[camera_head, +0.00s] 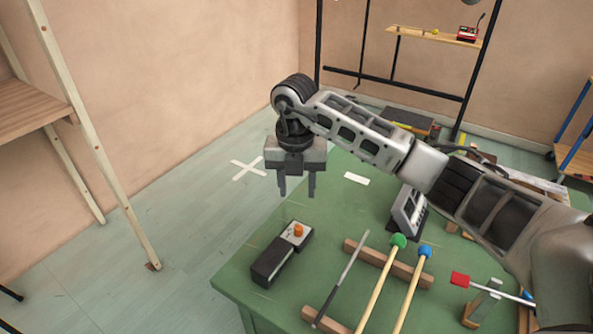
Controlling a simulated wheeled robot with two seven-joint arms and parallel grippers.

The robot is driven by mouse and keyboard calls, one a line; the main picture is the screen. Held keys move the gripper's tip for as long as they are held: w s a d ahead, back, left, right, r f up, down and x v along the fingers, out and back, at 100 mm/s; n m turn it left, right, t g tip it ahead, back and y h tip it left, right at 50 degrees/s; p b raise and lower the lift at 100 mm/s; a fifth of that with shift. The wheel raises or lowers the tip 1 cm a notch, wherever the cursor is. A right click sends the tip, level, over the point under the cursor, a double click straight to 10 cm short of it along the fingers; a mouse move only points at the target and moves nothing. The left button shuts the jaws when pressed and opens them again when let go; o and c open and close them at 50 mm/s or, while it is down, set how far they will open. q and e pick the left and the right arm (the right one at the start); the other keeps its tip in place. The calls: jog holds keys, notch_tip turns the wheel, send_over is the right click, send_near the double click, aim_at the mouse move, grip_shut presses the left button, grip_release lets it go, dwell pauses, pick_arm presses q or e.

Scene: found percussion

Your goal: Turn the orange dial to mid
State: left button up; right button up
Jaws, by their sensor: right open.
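The orange dial (298,230) stands on the pale top plate of a small dark box (271,262), near the left edge of the green table (232,281). My right gripper (297,192) points down with its two fingers apart and nothing between them. It appears above and behind the box in the picture, clear of the dial. The dial's pointer and any marks around it are too small to read. My left gripper is not in view.
A wooden shelf (28,107) stands at left.

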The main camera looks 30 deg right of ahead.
jog(key=shift+r, duration=2.2)
jog(key=shift+f, duration=0.1)
